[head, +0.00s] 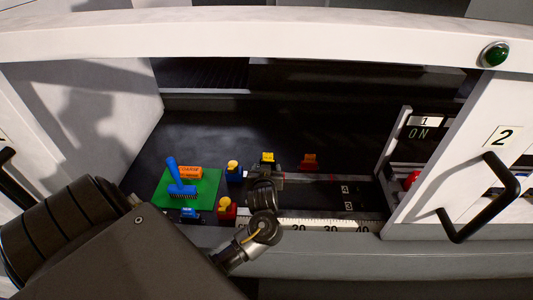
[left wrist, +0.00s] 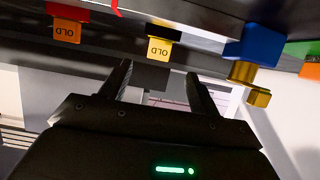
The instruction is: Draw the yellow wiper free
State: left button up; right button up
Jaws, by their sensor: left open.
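The yellow wiper, a small yellow piece with a tag marked OLD (left wrist: 159,49), sits in a dark holder in the left wrist view. It also shows in the head view (head: 267,157), on the dark machine bed. My left gripper (left wrist: 158,74) is open. Its two fingers point toward the yellow tag, one on each side of it in the picture, with nothing visible between them. In the head view, my left wrist and gripper (head: 262,194) are just in front of the yellow piece and partly hide its holder. My right gripper is not in view.
An orange-red OLD tag (left wrist: 67,30) and a blue block with a brass-coloured part (left wrist: 252,52) flank the yellow piece. A green mat (head: 207,186) carries a blue brush (head: 180,178). A ruler (head: 325,225) edges the bed. A door with a handle (head: 490,200) stands right.

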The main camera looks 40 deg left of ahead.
aim_at(268, 158)
pick_arm(q)
jog(key=shift+w+a, duration=0.1)
jog(key=shift+w, duration=0.05)
jog(key=x, duration=1)
jog(key=shift+w+a+f+p, duration=0.1)
jog(key=shift+w+a+p, duration=0.1)
jog(key=shift+p, duration=0.2)
jog(key=shift+d, duration=0.1)
jog(key=c, duration=1.2)
jog(key=shift+s+r+p, duration=0.1)
jog(key=shift+r+p, duration=1.4)
jog(key=shift+p, duration=0.2)
jog(key=shift+r, duration=0.1)
jog(key=shift+r, duration=0.5)
